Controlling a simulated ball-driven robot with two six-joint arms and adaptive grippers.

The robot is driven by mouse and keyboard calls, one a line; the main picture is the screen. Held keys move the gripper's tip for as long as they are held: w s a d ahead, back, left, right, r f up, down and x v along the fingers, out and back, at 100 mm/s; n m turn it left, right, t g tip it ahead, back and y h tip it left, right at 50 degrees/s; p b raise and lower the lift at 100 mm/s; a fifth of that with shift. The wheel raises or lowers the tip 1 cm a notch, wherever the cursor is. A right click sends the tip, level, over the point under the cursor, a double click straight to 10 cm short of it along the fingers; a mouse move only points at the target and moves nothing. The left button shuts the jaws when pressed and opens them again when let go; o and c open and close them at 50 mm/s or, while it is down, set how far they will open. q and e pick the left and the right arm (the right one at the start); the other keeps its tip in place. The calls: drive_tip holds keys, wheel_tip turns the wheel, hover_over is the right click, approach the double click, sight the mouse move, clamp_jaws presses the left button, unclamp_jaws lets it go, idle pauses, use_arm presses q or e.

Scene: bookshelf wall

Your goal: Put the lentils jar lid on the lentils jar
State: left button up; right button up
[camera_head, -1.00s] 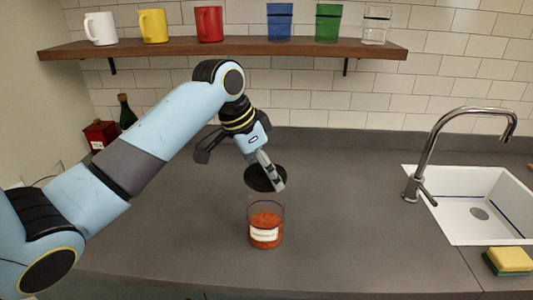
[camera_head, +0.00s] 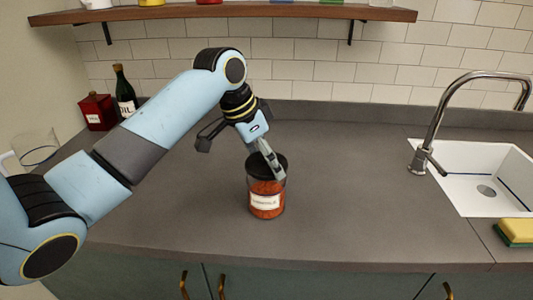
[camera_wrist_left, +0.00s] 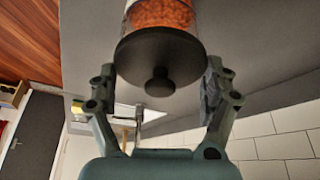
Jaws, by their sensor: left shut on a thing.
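The lentils jar (camera_head: 266,203) is a clear jar with orange-red lentils and a white label. It stands upright on the grey counter in the middle of the head view. The black lentils jar lid (camera_head: 254,166) is at the jar's mouth, level or nearly so. My left gripper (camera_head: 271,160) comes from above and is shut on the lid. In the left wrist view the lid (camera_wrist_left: 150,52) with its round knob sits between the fingers, and the jar (camera_wrist_left: 160,14) is right behind it. Whether a thin gap is left between lid and rim I cannot tell. My right gripper is not in view.
A dark oil bottle (camera_head: 124,92) and a red box (camera_head: 96,111) stand at the back left, near a clear glass (camera_head: 36,148). The sink (camera_head: 470,180), faucet (camera_head: 432,125) and a sponge (camera_head: 515,231) are at the right. The counter around the jar is clear.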

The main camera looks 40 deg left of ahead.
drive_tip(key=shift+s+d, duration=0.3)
use_arm(q)
drive_tip(key=o, duration=1)
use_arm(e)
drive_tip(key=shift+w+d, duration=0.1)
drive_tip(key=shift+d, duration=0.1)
use_arm(q)
drive_tip(key=shift+r, duration=0.1)
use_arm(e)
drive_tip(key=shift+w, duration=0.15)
use_arm(q)
drive_tip(key=v, duration=1.1)
drive_tip(key=shift+s+r, duration=0.25)
drive_tip(key=shift+r, duration=0.1)
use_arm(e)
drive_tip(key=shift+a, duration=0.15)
